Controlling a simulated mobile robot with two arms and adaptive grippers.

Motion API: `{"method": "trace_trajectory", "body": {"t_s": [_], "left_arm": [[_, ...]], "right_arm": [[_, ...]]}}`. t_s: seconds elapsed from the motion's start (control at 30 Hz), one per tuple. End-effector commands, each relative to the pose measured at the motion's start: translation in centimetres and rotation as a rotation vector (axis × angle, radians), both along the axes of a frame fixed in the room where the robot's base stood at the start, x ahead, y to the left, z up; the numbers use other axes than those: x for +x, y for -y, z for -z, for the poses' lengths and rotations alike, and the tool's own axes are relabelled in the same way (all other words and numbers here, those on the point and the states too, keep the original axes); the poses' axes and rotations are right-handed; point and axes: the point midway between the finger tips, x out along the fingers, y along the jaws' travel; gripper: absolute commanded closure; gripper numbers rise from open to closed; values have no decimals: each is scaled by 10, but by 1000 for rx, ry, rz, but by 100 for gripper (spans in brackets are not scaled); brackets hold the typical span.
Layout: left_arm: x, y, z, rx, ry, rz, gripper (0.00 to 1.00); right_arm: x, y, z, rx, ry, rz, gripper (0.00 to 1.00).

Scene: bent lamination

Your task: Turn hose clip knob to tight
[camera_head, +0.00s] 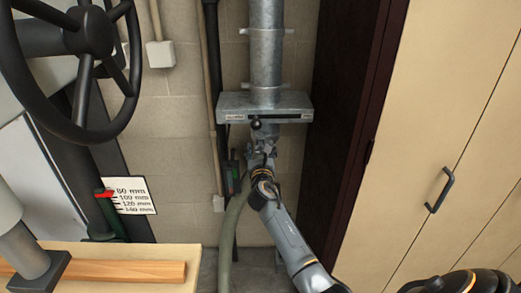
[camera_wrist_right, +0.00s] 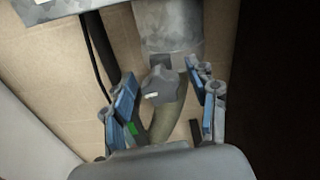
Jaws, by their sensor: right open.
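The hose clip knob is a grey lobed knob (camera_wrist_right: 160,86) with a small white mark, seen in the middle of the right wrist view. It sits in front of the greenish hose (camera_wrist_right: 168,115), below the metal duct. My right gripper (camera_wrist_right: 163,92) is open, with its blue-padded fingers on the left and right of the knob, apart from it. In the head view my right gripper (camera_head: 260,150) reaches up to the duct's lower end and covers the knob there. The hose (camera_head: 231,220) hangs down to the left of my right arm. My left gripper is not in view.
A metal slide-gate box (camera_head: 232,106) with a black ball handle (camera_head: 256,124) sits just above my right gripper on the duct (camera_head: 266,50). A dark pipe runs down the wall at left. A tan cabinet (camera_head: 440,120) stands right; a large black handwheel (camera_head: 88,35) is at upper left.

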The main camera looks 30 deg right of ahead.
Motion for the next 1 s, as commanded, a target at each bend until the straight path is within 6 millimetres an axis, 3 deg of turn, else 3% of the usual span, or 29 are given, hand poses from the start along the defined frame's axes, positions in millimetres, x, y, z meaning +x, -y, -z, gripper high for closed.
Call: {"method": "trace_trajectory", "body": {"t_s": [0.1,0.37,0.67,1.0], "left_arm": [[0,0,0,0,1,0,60],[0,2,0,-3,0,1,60],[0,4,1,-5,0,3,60],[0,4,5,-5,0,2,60]], "right_arm": [[0,0,0,0,0,0,44],[0,0,0,-1,0,1,97],[-1,0,0,21,13,1,97],[-1,1,1,191,117,1,97]]}}
